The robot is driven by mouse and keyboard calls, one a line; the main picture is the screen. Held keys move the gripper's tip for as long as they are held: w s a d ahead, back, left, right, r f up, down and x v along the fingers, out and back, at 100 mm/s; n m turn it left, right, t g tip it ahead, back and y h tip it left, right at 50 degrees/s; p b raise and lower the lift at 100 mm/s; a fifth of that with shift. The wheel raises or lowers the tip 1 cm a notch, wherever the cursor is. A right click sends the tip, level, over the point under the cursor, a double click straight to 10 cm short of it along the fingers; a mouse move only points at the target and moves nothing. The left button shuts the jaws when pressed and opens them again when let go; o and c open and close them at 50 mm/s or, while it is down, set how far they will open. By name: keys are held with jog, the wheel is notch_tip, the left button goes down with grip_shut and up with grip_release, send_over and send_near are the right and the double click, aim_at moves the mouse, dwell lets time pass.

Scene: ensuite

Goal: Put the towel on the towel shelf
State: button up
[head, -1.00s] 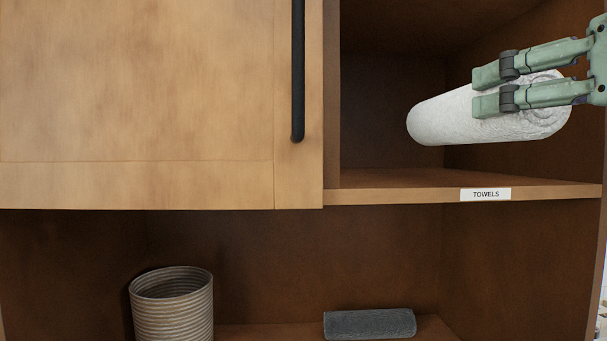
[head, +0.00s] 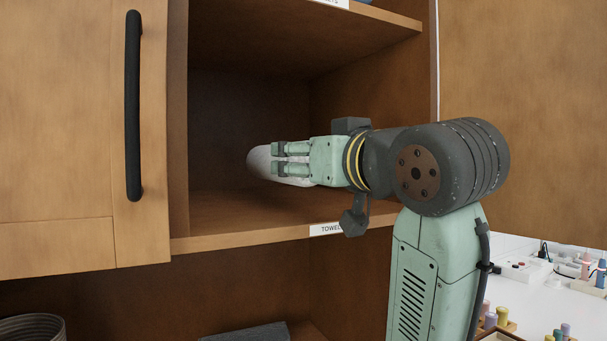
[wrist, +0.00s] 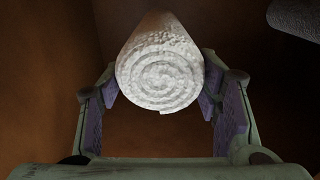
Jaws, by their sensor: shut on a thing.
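A white rolled towel (head: 260,161) is in the head view, inside the opening of the open compartment. My gripper (head: 280,160) is shut on it and covers much of it. The wrist view shows the towel's spiral end (wrist: 160,75) between the two fingers (wrist: 162,92). The towel shelf (head: 235,220) is the board below, with a "TOWELS" label (head: 326,229) on its front edge, partly hidden by my arm. The towel appears above the board; I cannot tell whether they touch.
A closed cabinet door (head: 60,120) with a black handle (head: 133,105) borders the compartment on the left. Another shelf (head: 385,22) is above. A ribbed basket (head: 32,328) and dark grey item (head: 250,333) are below. A white counter (head: 545,305) with small bottles is at right.

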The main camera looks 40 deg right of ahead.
aim_at(304, 182)
jog(key=shift+w+d+f+p, duration=0.15)
jog(key=shift+w+f+p, duration=0.2)
jog(key=shift+f, duration=0.3)
jog(key=shift+w+d+f+p, duration=0.1)
jog(key=shift+w+f+p, duration=0.2)
jog(key=shift+f, duration=0.3)
jog(key=shift+s+f, duration=0.1)
jog(key=shift+f, duration=0.45)
jog(key=shift+f, duration=0.2)
jog(key=o, duration=1.3)
jog(key=shift+r, duration=0.1)
jog(key=shift+r, duration=0.2)
jog(key=b+v, duration=0.4)
jog(key=v, duration=0.8)
jog(key=shift+f, duration=0.15)
